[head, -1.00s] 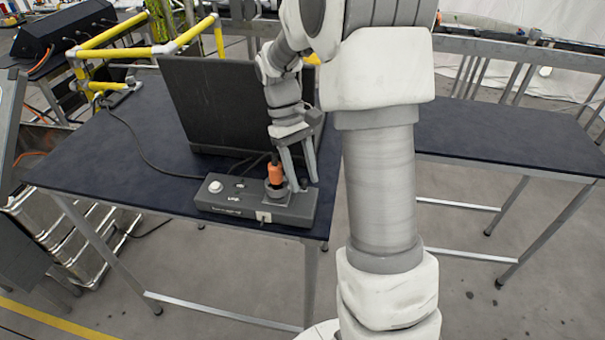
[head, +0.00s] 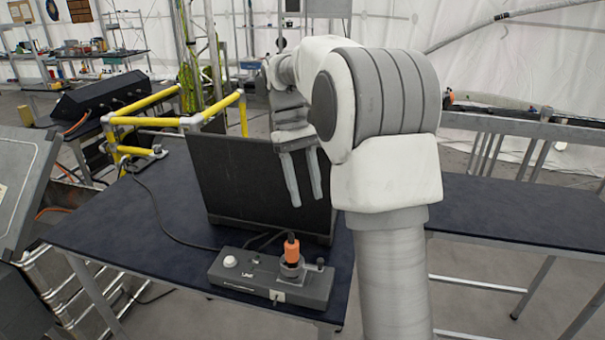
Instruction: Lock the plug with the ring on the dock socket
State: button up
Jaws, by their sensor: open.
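The dock (head: 233,279) is a long grey box near the front edge of the dark table. An orange plug (head: 291,250) stands upright in the socket near its right end. A grey ring (head: 291,268) sits around the plug's base, with a small dark knob or lever (head: 320,264) at its right. I cannot tell whether the ring is locked. My gripper (head: 307,202) is open and empty, pointing down above and slightly right of the plug, clear of it, in front of the black panel.
A large black upright panel (head: 255,185) stands on the table behind the dock. A black cable (head: 160,215) runs across the table to the left. Yellow tubing (head: 150,121) stands at the back left. The table's left part (head: 120,225) is mostly clear.

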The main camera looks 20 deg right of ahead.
jog(key=shift+v, duration=1.5)
jog(key=s+a+r+t, duration=0.1)
jog(key=s+a+t, duration=0.1)
jog(key=s, duration=0.4)
jog(key=s+a+r+t, duration=0.2)
jog(key=s+t, duration=0.1)
jog(key=s, duration=0.2)
jog(key=s+a+f+m+t, duration=0.1)
jog(key=s+f+t, duration=0.1)
jog(key=s, duration=0.3)
jog(key=s+a+f+m+t+b, duration=0.1)
jog(key=s+a+f+t, duration=0.1)
jog(key=s, duration=0.4)
notch_tip(320, 180, down, 3)
jog(key=shift+r+t+y, duration=0.1)
jog(key=shift+t+y, duration=0.3)
jog(key=shift+t, duration=0.1)
jog(key=shift+a, duration=0.2)
